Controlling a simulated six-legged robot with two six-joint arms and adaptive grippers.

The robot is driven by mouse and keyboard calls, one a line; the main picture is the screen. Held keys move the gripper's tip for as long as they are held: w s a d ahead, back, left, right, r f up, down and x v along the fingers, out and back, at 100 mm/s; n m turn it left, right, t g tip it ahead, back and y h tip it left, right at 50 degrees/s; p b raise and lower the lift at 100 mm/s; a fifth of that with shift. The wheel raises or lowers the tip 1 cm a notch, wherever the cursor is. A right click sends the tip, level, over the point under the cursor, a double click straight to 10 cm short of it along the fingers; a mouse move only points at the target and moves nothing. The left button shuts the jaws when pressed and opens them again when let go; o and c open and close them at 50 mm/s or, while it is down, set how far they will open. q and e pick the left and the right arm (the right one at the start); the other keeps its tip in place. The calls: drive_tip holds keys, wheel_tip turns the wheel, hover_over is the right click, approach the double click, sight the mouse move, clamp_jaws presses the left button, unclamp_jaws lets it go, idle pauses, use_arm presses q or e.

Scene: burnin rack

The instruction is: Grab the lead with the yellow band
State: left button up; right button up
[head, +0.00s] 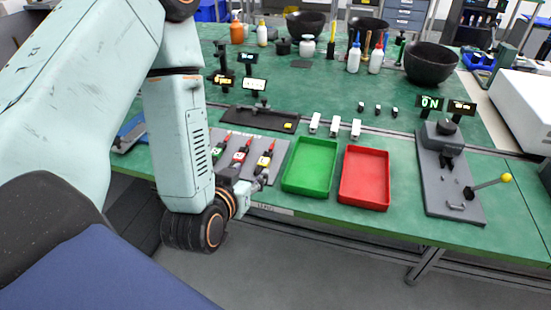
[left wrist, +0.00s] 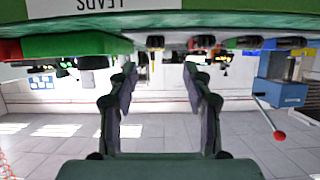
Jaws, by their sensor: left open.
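Three leads lie side by side on a grey mat (head: 280,150) at the bench's front left in the head view. The lead with the yellow band (head: 264,161) is the rightmost. The lead with a red band (head: 239,156) is in the middle and the one with a green band (head: 218,151) is at the left. My left gripper (head: 252,184) is just in front of the mat near the yellow-banded lead, apart from it. In the left wrist view its two fingers (left wrist: 160,88) stand wide apart with nothing between them. My right gripper is not in view.
A green tray (head: 310,191) and a red tray (head: 343,190) stand right of the mat. A grey fixture with a yellow-knobbed lever (head: 440,196) is farther right. A dark bar (head: 240,119) lies behind the leads.

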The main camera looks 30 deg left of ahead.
sight(262, 164)
use_arm(q)
drive_tip(key=shift+w+a, duration=0.15)
drive_tip(key=shift+w+a+f+b, duration=0.1)
drive_tip(key=shift+a+f+b, duration=0.05)
drive_tip(key=shift+b, duration=0.25)
drive_tip(key=shift+w+f+b, duration=0.1)
drive_tip(key=shift+w+b, duration=0.1)
drive_tip(key=shift+b, duration=0.15)
drive_tip(key=shift+w+f+b, duration=0.1)
drive_tip(key=shift+w+b, duration=0.25)
drive_tip(key=shift+b, duration=0.05)
drive_tip(key=x, duration=0.1)
drive_tip(key=b+x, duration=0.1)
drive_tip(key=x, duration=0.3)
drive_tip(key=shift+w+d, duration=0.1)
drive_tip(key=shift+d, duration=0.3)
drive_tip(key=shift+w+a+f, duration=0.1)
drive_tip(key=shift+w+f, duration=0.1)
drive_tip(key=shift+w, duration=0.1)
drive_tip(key=shift+s+r, duration=0.1)
drive_tip(key=shift+s, duration=0.05)
drive_tip(key=shift+c, duration=1.3)
drive_tip(key=c, duration=0.3)
drive_tip(key=shift+c, duration=1.4)
clamp_jaws()
